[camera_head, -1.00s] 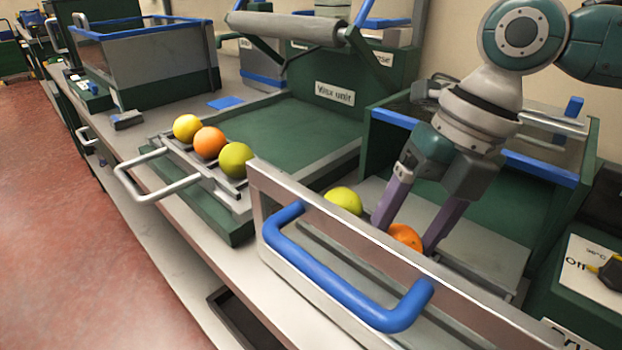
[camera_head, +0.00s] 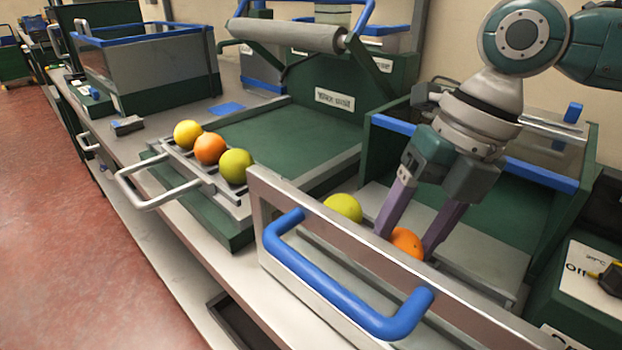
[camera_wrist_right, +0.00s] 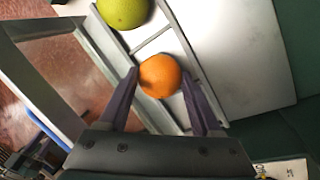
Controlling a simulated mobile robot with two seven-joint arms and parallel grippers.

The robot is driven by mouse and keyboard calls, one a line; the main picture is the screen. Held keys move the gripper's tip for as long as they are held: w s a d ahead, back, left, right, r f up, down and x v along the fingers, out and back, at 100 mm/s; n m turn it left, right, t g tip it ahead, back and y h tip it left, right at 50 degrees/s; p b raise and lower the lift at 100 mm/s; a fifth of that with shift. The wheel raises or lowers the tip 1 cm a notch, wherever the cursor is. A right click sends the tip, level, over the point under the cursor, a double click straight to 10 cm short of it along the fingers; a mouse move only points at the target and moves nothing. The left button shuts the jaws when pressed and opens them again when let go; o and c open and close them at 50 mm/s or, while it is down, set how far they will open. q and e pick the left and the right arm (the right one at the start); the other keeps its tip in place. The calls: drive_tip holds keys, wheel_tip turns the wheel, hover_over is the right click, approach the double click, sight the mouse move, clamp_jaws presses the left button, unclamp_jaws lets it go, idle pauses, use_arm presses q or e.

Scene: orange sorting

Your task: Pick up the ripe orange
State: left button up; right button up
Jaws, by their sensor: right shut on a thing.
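The ripe orange (camera_head: 406,242) is bright orange and sits low behind the clear front panel of the blue-handled drawer. Its lower part is hidden by the drawer's front edge. My right gripper (camera_head: 405,247) reaches down from above, with its purple fingers shut on the orange. In the right wrist view the orange (camera_wrist_right: 160,75) lies between the two fingertips (camera_wrist_right: 163,80), over a pale slotted rack. A yellow-green fruit (camera_head: 343,208) sits just left of it and also shows at the top of the wrist view (camera_wrist_right: 123,10). My left gripper is not in view.
A slotted tray (camera_head: 205,182) on the left holds a yellow, an orange and a green fruit in a row. The blue handle (camera_head: 340,290) and drawer front (camera_head: 300,215) stand close in front of my right gripper. A blue-rimmed green bin wall (camera_head: 540,172) stands behind it.

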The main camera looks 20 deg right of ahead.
wheel_tip(320, 180, up, 20)
drive_tip(key=p, duration=0.3)
wheel_tip(320, 180, up, 16)
drive_tip(key=m+h+p, duration=0.6)
drive_tip(key=m+p, duration=0.8)
drive_tip(key=m, duration=1.8)
hover_over(407, 234)
drive_tip(key=s+a, duration=0.2)
drive_tip(key=a, duration=0.3)
drive_tip(key=s+r+p, duration=0.2)
drive_tip(key=r+p, duration=1.5)
drive_tip(key=p, duration=0.2)
drive_tip(key=s+r+g+p, duration=0.1)
drive_tip(key=s+r+p, duration=0.2)
drive_tip(key=r+p, duration=1.5)
drive_tip(key=shift+s+m+p, duration=0.25)
drive_tip(key=shift+m+p, duration=0.05)
drive_tip(key=shift+p, duration=0.05)
